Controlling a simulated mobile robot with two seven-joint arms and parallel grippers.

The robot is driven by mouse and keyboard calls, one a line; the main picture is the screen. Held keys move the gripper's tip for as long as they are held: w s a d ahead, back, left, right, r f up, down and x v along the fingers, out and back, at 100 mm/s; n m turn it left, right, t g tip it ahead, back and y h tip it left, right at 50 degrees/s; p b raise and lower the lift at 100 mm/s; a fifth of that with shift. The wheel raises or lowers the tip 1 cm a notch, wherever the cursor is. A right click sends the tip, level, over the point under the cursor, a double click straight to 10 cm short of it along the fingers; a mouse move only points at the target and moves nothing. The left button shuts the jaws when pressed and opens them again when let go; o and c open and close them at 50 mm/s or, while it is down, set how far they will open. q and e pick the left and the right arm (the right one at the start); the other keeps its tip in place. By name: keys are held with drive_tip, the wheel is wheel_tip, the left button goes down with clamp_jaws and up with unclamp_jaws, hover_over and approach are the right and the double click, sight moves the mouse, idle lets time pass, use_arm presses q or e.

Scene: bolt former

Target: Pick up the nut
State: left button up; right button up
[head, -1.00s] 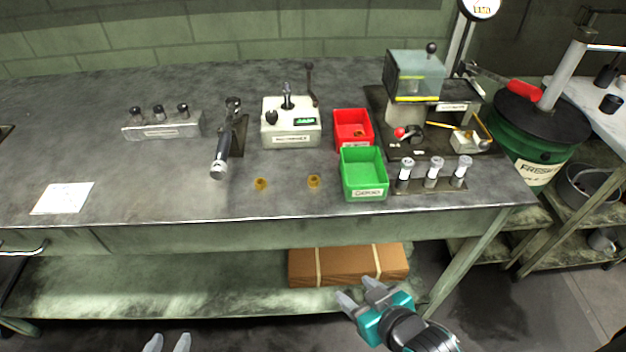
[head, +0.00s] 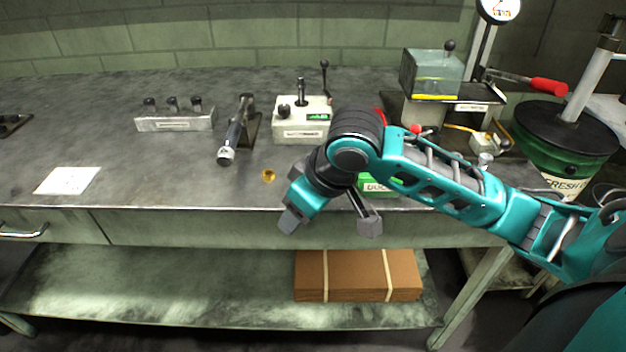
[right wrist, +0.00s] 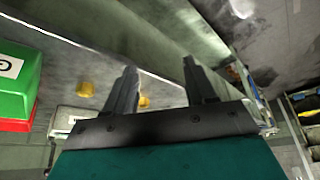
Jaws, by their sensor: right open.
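One small brass-coloured nut (head: 268,175) lies on the bench top near its front edge in the head view. A second nut is hidden there behind my right arm. The right wrist view shows both: one nut (right wrist: 85,89) nearer the green bin, and one (right wrist: 144,101) partly covered by a finger. My right gripper (head: 330,222) is in front of the bench edge, to the right of and nearer than the visible nut. Its two fingers are spread wide and empty, also in the right wrist view (right wrist: 160,72). My left gripper is out of view.
My right arm covers most of the green bin (head: 382,187) and the red bin. A white machine (head: 300,130), a dark-handled tool (head: 232,138) and a grey block with pins (head: 175,123) stand behind the nuts. The bench front left is clear except for a paper sheet (head: 67,180).

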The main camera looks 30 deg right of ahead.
drive_tip(key=w+d+r+m+h, duration=0.2)
drive_tip(key=w+d+r+m, duration=0.15)
drive_tip(key=d+r, duration=0.75)
drive_tip(key=shift+m, duration=0.25)
drive_tip(key=x, duration=0.2)
drive_tip(key=b+x, duration=0.1)
drive_tip(key=x, duration=0.1)
drive_tip(key=b+x, duration=0.1)
drive_tip(key=x, duration=0.1)
drive_tip(key=shift+s+a+f, duration=0.15)
drive_tip(key=shift+a+f, duration=0.05)
drive_tip(key=shift+a, duration=0.05)
drive_tip(key=shift+f, duration=0.4)
drive_tip(key=shift+w+a+f, duration=0.1)
drive_tip(key=shift+w+f, duration=0.15)
drive_tip(key=shift+w, duration=0.05)
drive_tip(key=x, duration=0.1)
drive_tip(key=b+x, duration=0.1)
drive_tip(key=x, duration=0.2)
drive_tip(key=shift+a+f+b, duration=0.25)
drive_tip(key=shift+a+b, duration=0.1)
drive_tip(key=shift+a, duration=0.05)
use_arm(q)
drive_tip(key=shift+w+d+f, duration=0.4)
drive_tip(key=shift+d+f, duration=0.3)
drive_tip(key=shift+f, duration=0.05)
use_arm(e)
clamp_jaws()
